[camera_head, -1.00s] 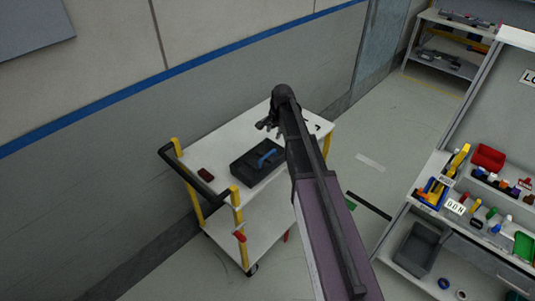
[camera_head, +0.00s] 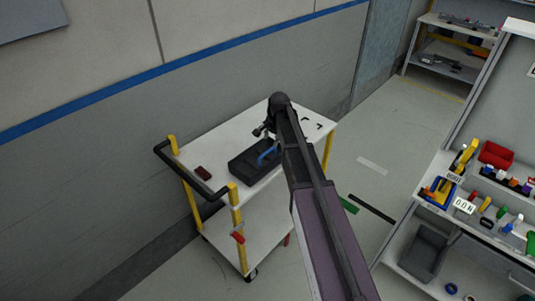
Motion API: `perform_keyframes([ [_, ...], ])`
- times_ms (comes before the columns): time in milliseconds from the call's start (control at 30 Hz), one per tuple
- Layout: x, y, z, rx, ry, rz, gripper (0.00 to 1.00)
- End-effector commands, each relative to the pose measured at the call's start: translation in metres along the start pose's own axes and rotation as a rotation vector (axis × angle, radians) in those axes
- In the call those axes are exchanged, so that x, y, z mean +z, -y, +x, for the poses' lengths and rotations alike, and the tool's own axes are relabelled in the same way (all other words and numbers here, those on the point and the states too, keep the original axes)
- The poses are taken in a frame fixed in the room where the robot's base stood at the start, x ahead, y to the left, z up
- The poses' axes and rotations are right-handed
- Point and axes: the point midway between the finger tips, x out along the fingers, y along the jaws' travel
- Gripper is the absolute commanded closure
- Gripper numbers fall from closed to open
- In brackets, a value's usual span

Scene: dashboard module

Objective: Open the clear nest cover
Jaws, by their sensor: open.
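A black box-like module with a blue handle (camera_head: 267,153) sits on the white top of a cart. The dark module body (camera_head: 243,168) shows to the left of my arm, and its right end is partly hidden by the arm. I cannot make out a clear cover on it at this size. My gripper (camera_head: 259,131) is open and empty. In the picture it is just above the far edge of the module, near the blue handle. I cannot tell its exact height over the module.
The cart (camera_head: 198,149) has yellow posts and a black push handle (camera_head: 190,175). A shelf unit with tools (camera_head: 470,200) stands on the right.

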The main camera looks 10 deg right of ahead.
Motion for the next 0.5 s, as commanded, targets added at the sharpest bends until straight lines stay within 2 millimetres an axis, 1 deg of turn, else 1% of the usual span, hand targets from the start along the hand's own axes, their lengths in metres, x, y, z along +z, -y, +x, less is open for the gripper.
perform_keyframes([
  [33,0.000,0.000,0.008,0.000,0.000,0.000,0.46],
  [500,0.000,-0.001,0.044,0.000,0.000,0.000,0.46],
])
